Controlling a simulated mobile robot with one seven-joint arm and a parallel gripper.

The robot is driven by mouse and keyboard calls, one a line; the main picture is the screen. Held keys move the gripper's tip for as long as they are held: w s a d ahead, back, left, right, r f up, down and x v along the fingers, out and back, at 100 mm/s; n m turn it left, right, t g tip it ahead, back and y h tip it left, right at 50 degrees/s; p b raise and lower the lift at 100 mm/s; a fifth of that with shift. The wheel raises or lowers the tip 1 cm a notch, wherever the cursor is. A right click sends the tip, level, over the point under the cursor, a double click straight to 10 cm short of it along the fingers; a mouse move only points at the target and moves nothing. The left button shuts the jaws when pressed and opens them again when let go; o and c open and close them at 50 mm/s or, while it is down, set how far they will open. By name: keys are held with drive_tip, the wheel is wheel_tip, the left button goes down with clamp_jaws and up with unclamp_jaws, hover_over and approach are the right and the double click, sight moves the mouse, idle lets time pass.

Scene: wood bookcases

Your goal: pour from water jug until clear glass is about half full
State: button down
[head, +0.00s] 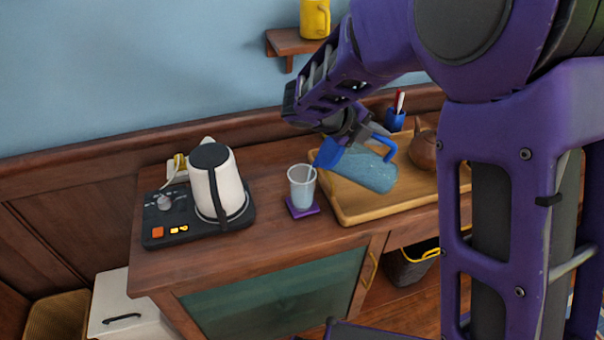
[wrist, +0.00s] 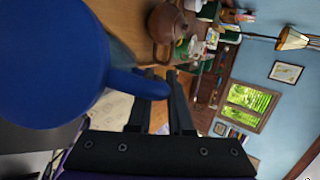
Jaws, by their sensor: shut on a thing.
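The water jug (head: 368,170) is a see-through bluish vessel with a blue lid and a blue handle. It is tipped far over to the left, its spout end at the right rim of the clear glass (head: 302,186). A thin pale streak at the spout looks like water running into the glass. The glass stands upright on a purple coaster (head: 303,210). Its lower part looks bluish, seemingly water to about half height. My gripper (head: 350,132) is shut on the jug's handle. In the wrist view my gripper (wrist: 162,98) holds the blue handle, and the blue lid (wrist: 45,65) fills the left.
A white kettle (head: 215,185) stands on a dark base with lit buttons, left of the glass. A wooden tray (head: 350,208) lies under the jug, with a brown teapot (head: 424,150) on it. A blue pen cup (head: 396,119) stands behind. The counter's front edge is clear.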

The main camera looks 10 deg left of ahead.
drive_tip(key=shift+a+r+h+b, duration=0.2)
drive_tip(key=shift+r+h+b, duration=0.1)
drive_tip(key=shift+r+b, duration=0.1)
idle(1.5)
